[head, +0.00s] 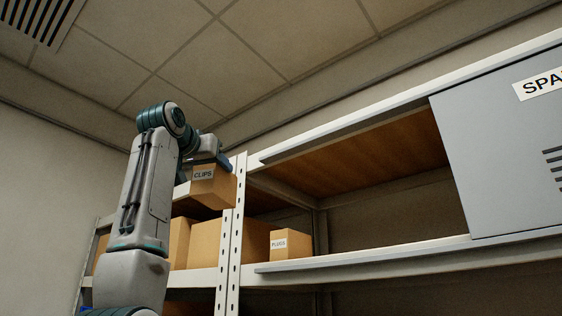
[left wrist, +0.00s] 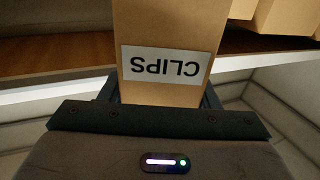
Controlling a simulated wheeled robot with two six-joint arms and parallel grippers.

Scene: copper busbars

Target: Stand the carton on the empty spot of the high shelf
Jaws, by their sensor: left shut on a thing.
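The brown carton labelled CLIPS (head: 212,187) is in the grip of my left gripper (head: 211,162), which holds it from above. Its label reads upright in the head view and upside down in the left wrist view (left wrist: 165,64). The carton is in the air at the front of the high shelf (head: 350,256), just left of the perforated post. A smaller carton labelled PLUGS (head: 290,244) stands on the shelf right of the post. Bare shelf shows between PLUGS and the grey panel. My right gripper is not in view.
Several plain cartons (head: 205,244) stand in the left bay below the held carton. The white perforated post (head: 233,235) divides the bays. A grey panel (head: 503,150) with a partly cut-off label covers the right side. A wooden board (head: 355,158) roofs the right bay.

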